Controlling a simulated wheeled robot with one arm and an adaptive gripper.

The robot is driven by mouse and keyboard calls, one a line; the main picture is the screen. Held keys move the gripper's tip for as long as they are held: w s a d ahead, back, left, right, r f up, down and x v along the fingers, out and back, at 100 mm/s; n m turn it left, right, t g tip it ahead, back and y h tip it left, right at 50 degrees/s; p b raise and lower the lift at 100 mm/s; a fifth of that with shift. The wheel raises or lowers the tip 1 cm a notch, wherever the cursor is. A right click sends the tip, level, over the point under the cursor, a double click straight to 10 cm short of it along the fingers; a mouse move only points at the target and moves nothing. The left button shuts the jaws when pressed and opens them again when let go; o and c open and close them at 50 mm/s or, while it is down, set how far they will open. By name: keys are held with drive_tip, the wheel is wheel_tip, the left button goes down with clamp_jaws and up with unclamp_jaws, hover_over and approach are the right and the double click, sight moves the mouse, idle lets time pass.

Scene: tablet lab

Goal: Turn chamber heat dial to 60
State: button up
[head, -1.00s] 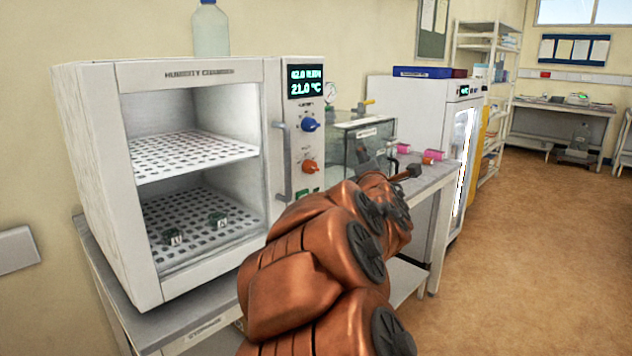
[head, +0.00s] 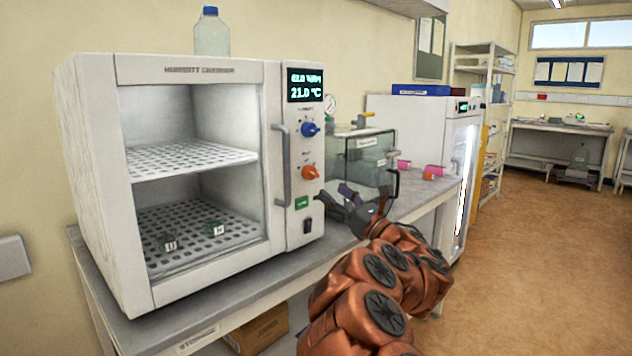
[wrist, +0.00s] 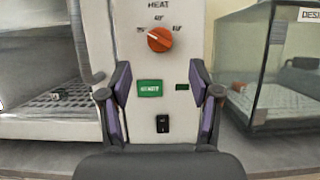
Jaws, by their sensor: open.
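The humidity chamber (head: 190,70) stands on the bench at left, its display reading 21.0 °C. The orange heat dial (head: 311,173) is on its control panel, below a blue dial (head: 310,129). In the wrist view the heat dial (wrist: 160,39) sits above centre under the word HEAT, with small marks around it; its exact setting is too small to read. My gripper (head: 338,205) is in front of the lower panel, open and empty. In the wrist view its fingers (wrist: 160,105) spread either side of the green button (wrist: 150,88), below the dial and not touching it.
A black switch (wrist: 162,123) is below the green button. The chamber's grey handle (head: 283,165) stands out left of the panel. A clear desiccator box (head: 366,160) is close on the right. Small vials (head: 213,229) are inside the chamber.

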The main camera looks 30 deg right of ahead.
sight(313, 176)
drive_tip(key=x, duration=0.6)
drive_tip(key=shift+w+a+r+p, duration=0.15)
drive_tip(key=shift+w+r+p, duration=0.05)
drive_tip(key=shift+p, duration=0.15)
drive_tip(key=shift+w+r, duration=0.15)
drive_tip(key=shift+w, duration=0.4)
drive_tip(key=c, duration=1.1)
